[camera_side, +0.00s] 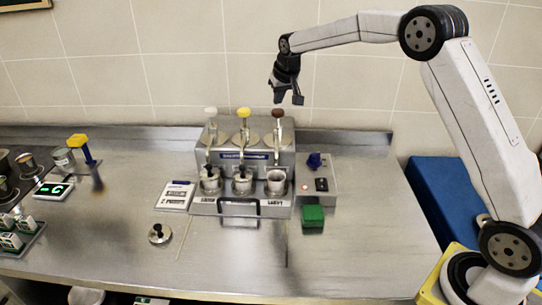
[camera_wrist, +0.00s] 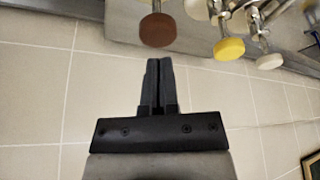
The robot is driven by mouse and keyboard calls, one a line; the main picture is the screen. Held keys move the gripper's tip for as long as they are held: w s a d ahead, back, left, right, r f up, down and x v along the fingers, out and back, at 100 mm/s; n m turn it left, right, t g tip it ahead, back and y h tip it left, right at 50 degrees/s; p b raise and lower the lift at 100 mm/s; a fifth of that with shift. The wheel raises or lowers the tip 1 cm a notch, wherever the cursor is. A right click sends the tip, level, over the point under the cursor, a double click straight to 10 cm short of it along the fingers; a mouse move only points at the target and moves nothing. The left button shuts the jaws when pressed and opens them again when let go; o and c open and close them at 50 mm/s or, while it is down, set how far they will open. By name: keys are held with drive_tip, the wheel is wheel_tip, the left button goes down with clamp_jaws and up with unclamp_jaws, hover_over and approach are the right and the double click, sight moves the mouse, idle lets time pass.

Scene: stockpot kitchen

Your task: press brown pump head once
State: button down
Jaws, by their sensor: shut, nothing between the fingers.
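The brown pump head (camera_side: 278,113) tops the right-hand pump of a three-pump steel dispenser (camera_side: 204,158) in the side view. In the wrist view the brown head (camera_wrist: 157,30) is at the upper middle, just beyond my fingertips. My gripper (camera_side: 299,99) is above and slightly right of the brown head in the side view, apart from it. In the wrist view my gripper (camera_wrist: 159,62) has its two fingers together and empty. The yellow pump head (camera_side: 243,112) is in the middle and the white one (camera_side: 210,112) on the left.
Metal cups stand below the spouts, one of them being the right cup (camera_side: 277,183). A control box with a blue knob (camera_side: 314,160) and a green block (camera_side: 313,215) are to the right. A label card (camera_side: 175,196) and a small lid (camera_side: 159,233) lie left. The front counter is mostly clear.

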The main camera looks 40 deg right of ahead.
idle(0.4)
drive_tip(key=shift+r, duration=2.5)
drive_tip(key=shift+s+a+f, duration=0.3)
drive_tip(key=shift+s+a, duration=0.05)
drive_tip(key=shift+s, duration=0.1)
drive_tip(key=s+a+f+n, duration=0.1)
drive_tip(key=s+a+f, duration=0.2)
drive_tip(key=s, duration=0.7)
drive_tip(key=s+a+f+n+g, duration=0.1)
drive_tip(key=s+a+f, duration=0.2)
drive_tip(key=s+f, duration=0.3)
drive_tip(key=s+a+f+n+y, duration=0.1)
drive_tip(key=s+a+f, duration=0.2)
drive_tip(key=s, duration=1.3)
wheel_tip(320, 180, down, 3)
drive_tip(key=shift+s+a+r+g, duration=0.2)
drive_tip(key=shift+a+g, duration=0.2)
